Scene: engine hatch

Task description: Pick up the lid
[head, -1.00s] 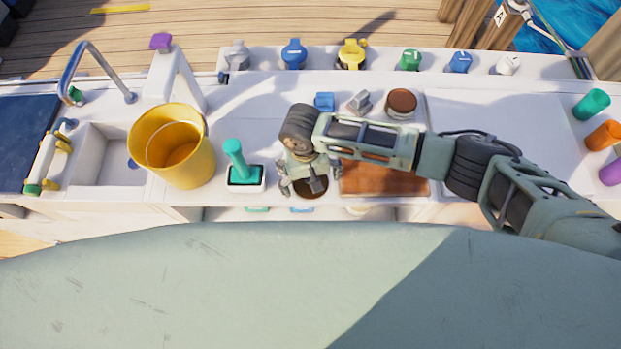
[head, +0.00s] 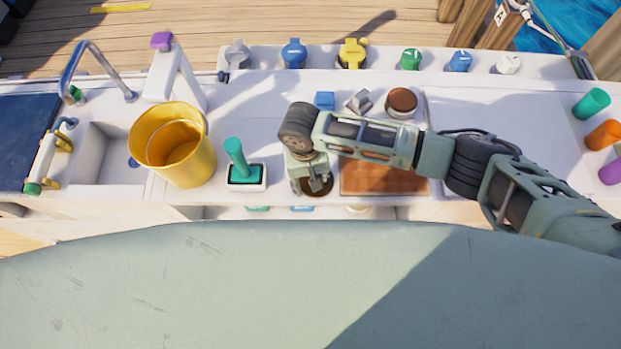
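The gripper's fingers are drawn in close together. Whether they hold the brown thing, and what is between them, is hidden by the wrist and fingers. Another round brown-topped container (head: 401,101) stands behind the board, beyond my forearm. My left gripper is not in view.
A yellow bucket (head: 190,165) and a teal-handled tool in a white tray (head: 246,187) stand to the left. The wooden board (head: 385,180) lies right of my gripper. A blue block (head: 324,101) and a grey piece (head: 360,102) lie behind my arm.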

